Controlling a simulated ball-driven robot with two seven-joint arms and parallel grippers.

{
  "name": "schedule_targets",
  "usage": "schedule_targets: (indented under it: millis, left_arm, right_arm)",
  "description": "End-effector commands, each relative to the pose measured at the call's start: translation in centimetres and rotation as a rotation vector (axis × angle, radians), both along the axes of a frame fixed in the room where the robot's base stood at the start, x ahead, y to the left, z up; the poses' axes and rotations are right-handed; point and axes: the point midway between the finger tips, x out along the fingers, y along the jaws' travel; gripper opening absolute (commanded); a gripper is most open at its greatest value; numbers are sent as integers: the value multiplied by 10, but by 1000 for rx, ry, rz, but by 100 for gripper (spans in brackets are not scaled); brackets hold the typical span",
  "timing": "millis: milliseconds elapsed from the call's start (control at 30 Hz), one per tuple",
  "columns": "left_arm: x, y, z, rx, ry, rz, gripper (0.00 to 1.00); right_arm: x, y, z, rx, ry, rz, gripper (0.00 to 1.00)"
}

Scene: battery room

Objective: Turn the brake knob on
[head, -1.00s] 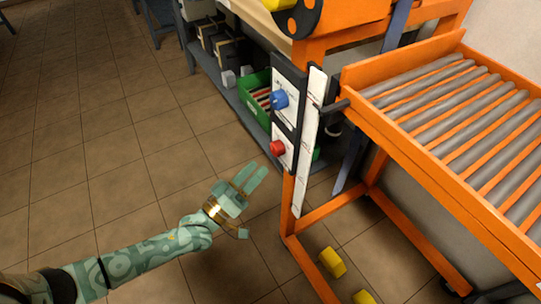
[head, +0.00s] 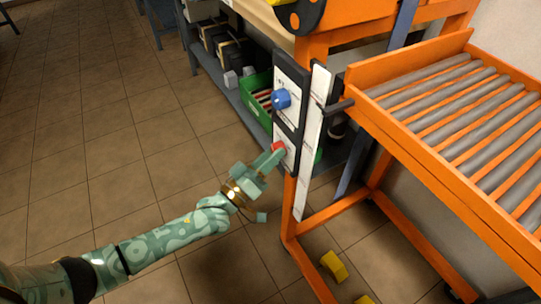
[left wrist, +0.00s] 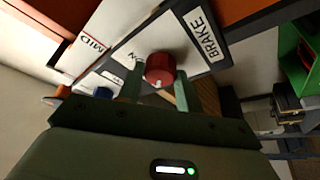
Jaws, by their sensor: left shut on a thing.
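The red brake knob (left wrist: 160,68) sits on a white plate labelled BRAKE (left wrist: 205,38) in the left wrist view. In the head view the red knob (head: 278,147) is partly hidden by my left gripper (head: 272,158). My left gripper (left wrist: 158,92) has one finger on each side of the knob and is shut on it. A white mark shows on the knob's lower edge. A blue knob (head: 281,99) sits above the red one on the same upright panel. My right gripper is in neither view.
The panel hangs on an orange frame post (head: 291,210). An orange roller conveyor (head: 440,100) stands to the right. A green crate (head: 258,99) is on the shelf behind. Yellow blocks (head: 334,265) lie low by the frame. The tiled floor at left is clear.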

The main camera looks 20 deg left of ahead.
Motion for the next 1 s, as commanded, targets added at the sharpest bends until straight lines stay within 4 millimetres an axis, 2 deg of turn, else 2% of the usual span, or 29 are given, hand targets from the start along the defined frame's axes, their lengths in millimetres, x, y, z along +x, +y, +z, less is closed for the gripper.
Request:
schedule_targets:
  millis: [267, 600, 1000]
  left_arm:
    - [0, 1, -2, 46, -34, 0, 13]
    - [2, 3, -5, 243, -187, 0, 13]
    - [3, 5, -5, 544, -421, -1, 13]
  right_arm:
    - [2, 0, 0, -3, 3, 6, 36]
    - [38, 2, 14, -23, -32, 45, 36]
    - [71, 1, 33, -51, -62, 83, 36]
